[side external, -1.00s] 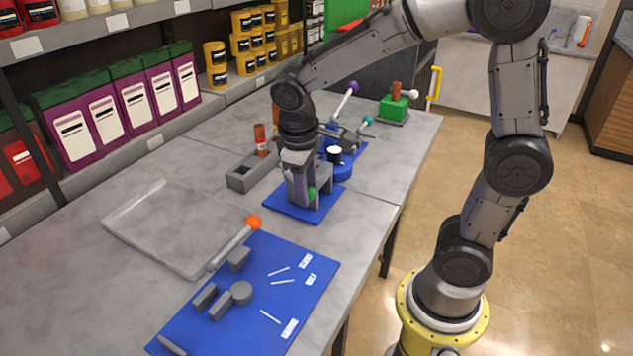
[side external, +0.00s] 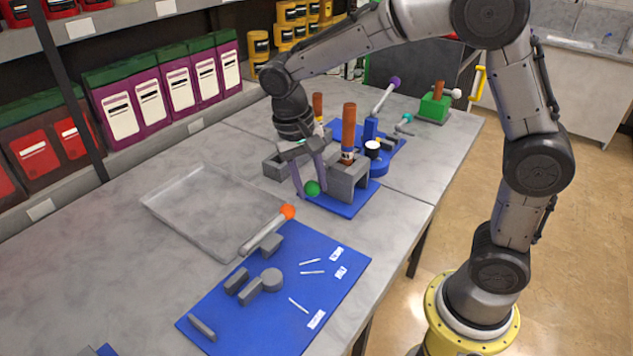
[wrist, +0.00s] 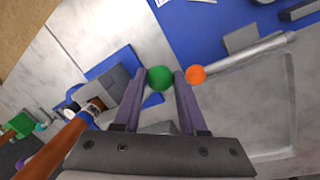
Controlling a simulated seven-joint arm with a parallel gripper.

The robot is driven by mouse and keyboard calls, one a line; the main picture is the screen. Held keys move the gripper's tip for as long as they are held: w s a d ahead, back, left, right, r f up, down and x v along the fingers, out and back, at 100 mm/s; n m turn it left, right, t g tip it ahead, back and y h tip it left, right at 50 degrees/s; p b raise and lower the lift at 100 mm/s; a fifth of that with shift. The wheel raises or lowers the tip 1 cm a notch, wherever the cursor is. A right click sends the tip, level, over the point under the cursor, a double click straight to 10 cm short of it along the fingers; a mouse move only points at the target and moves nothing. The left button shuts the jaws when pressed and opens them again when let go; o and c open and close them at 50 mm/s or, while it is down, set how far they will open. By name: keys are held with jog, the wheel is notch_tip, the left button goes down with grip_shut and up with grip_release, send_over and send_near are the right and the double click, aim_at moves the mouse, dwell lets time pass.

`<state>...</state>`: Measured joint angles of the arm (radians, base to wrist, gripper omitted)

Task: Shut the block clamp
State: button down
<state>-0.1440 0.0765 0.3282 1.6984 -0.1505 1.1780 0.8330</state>
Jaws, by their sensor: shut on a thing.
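The block clamp is a grey block (side external: 349,182) on a blue base plate (side external: 358,206), with a tall brown cylinder (side external: 348,125) standing upright at it. Its green ball knob (side external: 312,188) is at the left side of the block. My gripper (wrist: 160,78) is shut on the green ball, one finger on each side, in the wrist view. In the side view my gripper (side external: 308,180) comes down from above onto the ball. The lever behind the ball is mostly hidden by the fingers.
A clear tray (side external: 205,210) lies to the left. A blue board (side external: 300,275) with grey parts and an orange-knobbed lever (side external: 265,232) is in front. Purple-knobbed (side external: 385,97) and green (side external: 434,106) clamps stand behind.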

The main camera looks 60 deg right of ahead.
jog(key=shift+w+r, duration=0.1)
jog(key=shift+w, duration=0.1)
dwell(0.3)
jog(key=shift+c, duration=2.3)
grip_release()
notch_tip(320, 180, up, 14)
jog(key=w+a, duration=0.1)
jog(key=a, duration=0.1)
jog(key=shift+w+f, duration=0.25)
jog(key=shift+a, duration=0.1)
